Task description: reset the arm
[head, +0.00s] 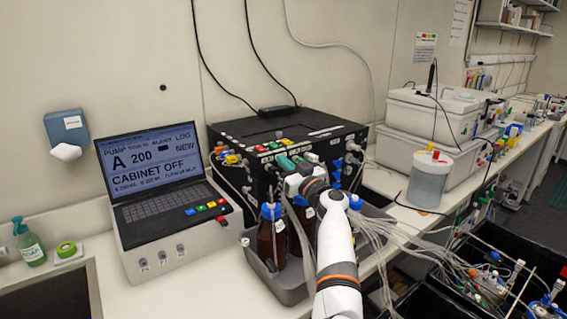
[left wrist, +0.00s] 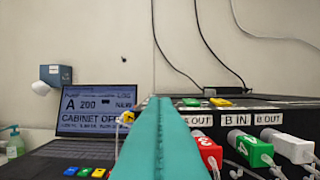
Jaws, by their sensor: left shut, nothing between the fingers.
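My left arm reaches up from the bottom middle of the head view. Its gripper (head: 290,163) has teal fingers and is held in front of the black pump box (head: 260,133), above brown bottles with blue caps (head: 271,238). In the left wrist view the teal fingers (left wrist: 163,125) are pressed together with nothing between them. They point at the gap between the console screen and the box's front corner, and hide part of both. I cannot tell whether the fingertips touch the box. My right gripper is not in view.
The console (head: 170,254) stands left of the box; its screen reads "CABINET OFF". The bottles stand in a grey tray (head: 291,291). Coloured connectors labelled A OUT, B IN and B OUT (left wrist: 270,118) line the box. Loose tubes (head: 375,230) hang right of my arm.

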